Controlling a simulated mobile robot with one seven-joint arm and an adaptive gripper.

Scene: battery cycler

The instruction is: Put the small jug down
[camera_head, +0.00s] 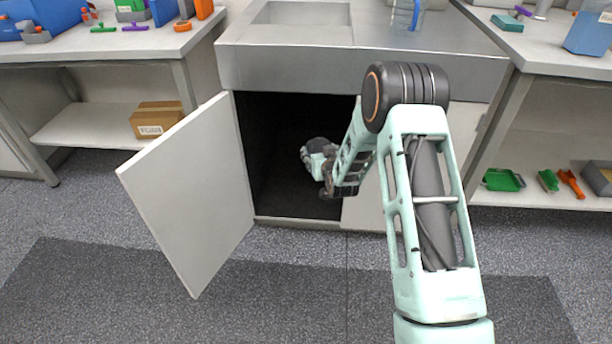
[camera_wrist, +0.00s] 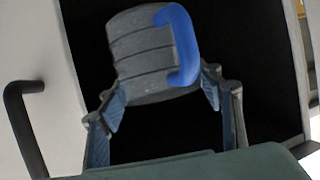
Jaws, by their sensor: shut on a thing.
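The small jug (camera_wrist: 145,50) is grey and see-through with ribbed sides and a blue handle (camera_wrist: 182,45). In the wrist view it sits between the two fingers of my gripper (camera_wrist: 163,95), which is shut on its sides. In the head view my gripper (camera_head: 318,158) reaches into the open cabinet (camera_head: 285,195) under the sink. The jug cannot be made out clearly there. I cannot tell whether its base touches the cabinet floor.
The open cabinet door (camera_head: 190,190) swings out to the left; its black handle (camera_wrist: 22,115) shows in the wrist view. Another clear jug (camera_head: 405,16) with blue stands on the sink counter (camera_head: 440,40). A cardboard box (camera_head: 157,118) lies on the left shelf. The cabinet's inside looks dark and empty.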

